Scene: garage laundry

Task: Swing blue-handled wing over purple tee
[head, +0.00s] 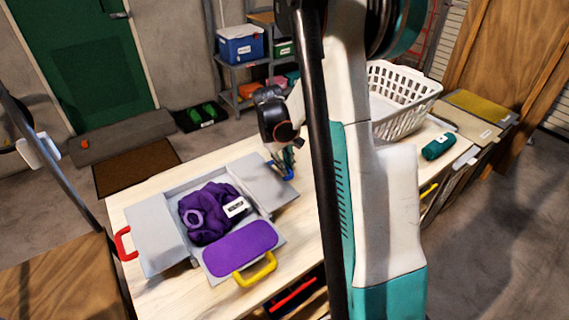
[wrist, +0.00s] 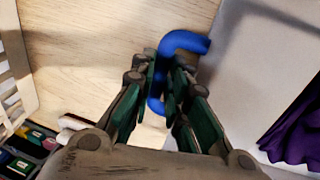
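A grey folding board lies on the wooden table, with a bunched purple tee (head: 208,210) with a white label on its middle panel. The blue-handled wing (head: 262,177) lies spread out at the board's far right; in the wrist view it is the grey panel (wrist: 250,75) on the right. Its blue handle (wrist: 185,42) sits between the green-padded fingertips of my gripper (wrist: 166,75), which look closed on it. In the head view my gripper (head: 284,160) is pointing down at that handle. A purple edge of the tee (wrist: 295,135) shows in the wrist view.
The red-handled wing (head: 155,235) lies open at left, and the yellow-handled wing (head: 218,268) with a purple pad lies at the front. A white basket (head: 400,98) and a green roll (head: 438,147) stand further right on the table (head: 185,297).

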